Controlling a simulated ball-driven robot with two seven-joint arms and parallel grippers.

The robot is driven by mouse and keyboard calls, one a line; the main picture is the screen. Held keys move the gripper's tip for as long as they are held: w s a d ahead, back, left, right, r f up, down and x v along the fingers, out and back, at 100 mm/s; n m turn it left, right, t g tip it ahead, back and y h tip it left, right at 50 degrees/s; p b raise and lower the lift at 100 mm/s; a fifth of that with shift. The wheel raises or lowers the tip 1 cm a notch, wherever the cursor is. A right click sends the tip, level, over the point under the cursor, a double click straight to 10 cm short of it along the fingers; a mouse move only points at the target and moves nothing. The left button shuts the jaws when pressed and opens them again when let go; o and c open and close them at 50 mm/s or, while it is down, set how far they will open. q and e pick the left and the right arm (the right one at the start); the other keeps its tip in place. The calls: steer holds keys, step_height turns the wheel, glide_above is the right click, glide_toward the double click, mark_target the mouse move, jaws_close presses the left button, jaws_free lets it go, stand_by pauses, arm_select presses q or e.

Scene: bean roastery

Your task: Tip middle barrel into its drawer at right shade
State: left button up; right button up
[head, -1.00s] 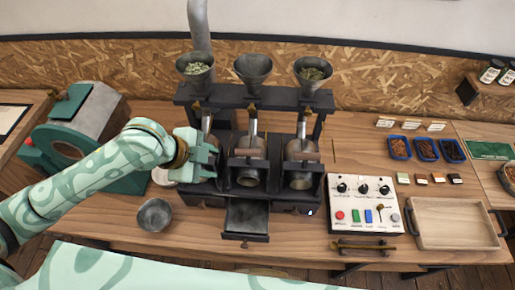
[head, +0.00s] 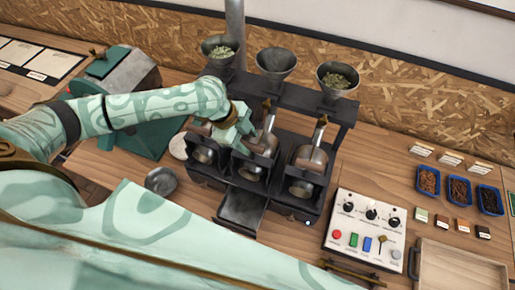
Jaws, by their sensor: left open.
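The roaster rack (head: 290,95) holds three metal barrels in a row. The middle barrel (head: 264,142) sits in its dark cradle, with a metal neck rising toward the empty middle funnel (head: 275,62). The drawer (head: 241,210) below it is pulled out and looks empty. My left gripper (head: 246,128) is open beside the middle barrel, on its left; I cannot tell whether it touches. My arm and gripper partly cover the left barrel (head: 205,150). The right barrel (head: 308,160) is in plain view. The inside of the middle barrel is hidden. My right gripper is out of view.
A control box (head: 366,225) with knobs and coloured buttons is at right. Shade tiles (head: 442,221) and blue bean trays (head: 458,190) lie beyond it, near a wooden tray (head: 460,270). A metal bowl (head: 161,181) stands left of the drawer.

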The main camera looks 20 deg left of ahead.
mark_target(252, 146)
arm_select(q)
steer(key=x, duration=0.5)
steer(key=shift+s, duration=0.15)
steer(key=shift+d+f, duration=0.1)
steer(key=shift+f, duration=0.45)
steer(key=shift+d, duration=0.15)
steer(key=c, duration=0.9)
jaws_close()
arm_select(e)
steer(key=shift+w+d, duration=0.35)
